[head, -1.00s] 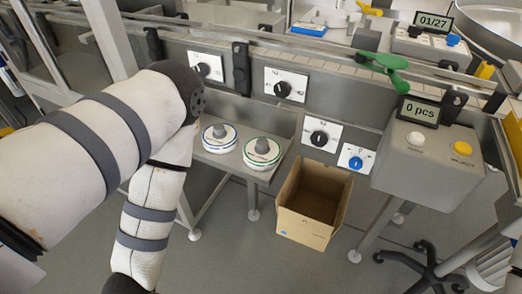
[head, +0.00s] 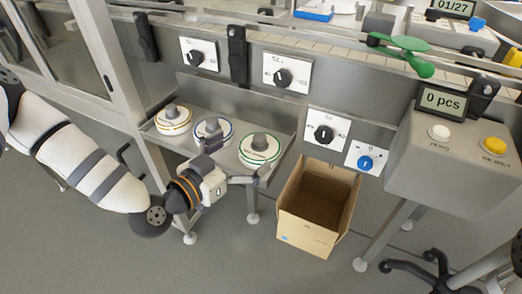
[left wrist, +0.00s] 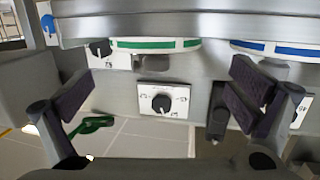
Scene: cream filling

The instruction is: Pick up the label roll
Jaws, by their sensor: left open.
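Three white label rolls with dark knobs sit in a row on a metal shelf (head: 228,165). They are an orange-striped roll (head: 173,121) at left, a blue-striped roll (head: 213,134) in the middle and a green-striped roll (head: 259,150) at right. My left gripper (head: 240,161) is open and empty at the shelf's front edge, facing the blue and green rolls; its fingers partly cover that edge. In the left wrist view, the green-striped roll (left wrist: 155,44) is above the gap between the open fingers (left wrist: 162,95), and the blue-striped roll (left wrist: 275,48) is upper right. My right gripper is out of view.
An open cardboard box (head: 308,233) stands right of the shelf. A grey control box (head: 440,165) with a "0 pcs" display is at right. Dial panels (head: 287,74) line the machine behind the rolls.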

